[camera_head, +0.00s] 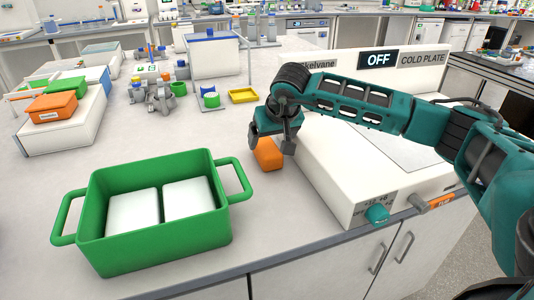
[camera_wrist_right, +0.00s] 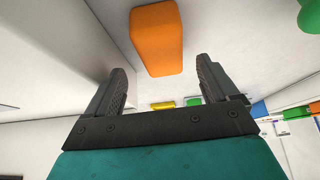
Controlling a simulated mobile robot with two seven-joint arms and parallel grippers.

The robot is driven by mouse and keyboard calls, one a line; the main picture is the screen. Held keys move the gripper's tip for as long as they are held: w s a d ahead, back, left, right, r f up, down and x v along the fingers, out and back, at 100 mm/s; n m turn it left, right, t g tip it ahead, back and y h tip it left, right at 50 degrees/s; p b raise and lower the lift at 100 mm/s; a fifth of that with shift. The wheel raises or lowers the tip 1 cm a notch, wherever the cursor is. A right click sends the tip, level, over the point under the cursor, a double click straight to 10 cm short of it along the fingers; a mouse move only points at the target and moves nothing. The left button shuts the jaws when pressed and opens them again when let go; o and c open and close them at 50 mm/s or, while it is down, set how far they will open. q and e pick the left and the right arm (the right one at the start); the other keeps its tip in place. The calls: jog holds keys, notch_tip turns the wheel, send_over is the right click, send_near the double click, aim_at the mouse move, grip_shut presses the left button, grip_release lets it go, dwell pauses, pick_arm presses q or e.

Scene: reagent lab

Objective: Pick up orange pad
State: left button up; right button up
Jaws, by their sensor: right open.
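The orange pad (camera_head: 268,155) is a small rounded block on the bench top, close to the left side of the cold plate. In the right wrist view the orange pad (camera_wrist_right: 157,38) lies beyond the fingertips, roughly between the two fingers' lines. My right gripper (camera_head: 272,146) is above the pad, pointing down, and hides part of it. In the right wrist view the right gripper (camera_wrist_right: 162,78) is open, with nothing between its fingers. My left gripper is in neither view.
The white cold plate (camera_head: 340,190) stands right beside the pad. A green crate (camera_head: 160,245) with two white blocks stands front left. A yellow tray (camera_head: 243,96) and a small green-topped item lie behind. An orange box (camera_head: 52,107) sits at far left. Bench between crate and pad is clear.

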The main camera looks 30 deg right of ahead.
aim_at(268, 147)
jog(key=x, duration=0.3)
jog(key=shift+a+f, duration=0.2)
jog(key=shift+f, duration=0.25)
jog(key=shift+w+f, duration=0.25)
jog(key=shift+f, duration=0.1)
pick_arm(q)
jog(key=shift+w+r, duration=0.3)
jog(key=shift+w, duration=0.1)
pick_arm(e)
jog(key=shift+w+d+f, duration=0.1)
jog(key=shift+f, duration=0.05)
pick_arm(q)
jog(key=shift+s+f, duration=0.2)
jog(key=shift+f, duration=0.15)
pick_arm(e)
jog(key=shift+f, duration=0.25)
jog(key=c, duration=1)
jog(key=shift+c, duration=0.2)
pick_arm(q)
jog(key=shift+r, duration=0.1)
pick_arm(e)
jog(key=shift+r, duration=0.1)
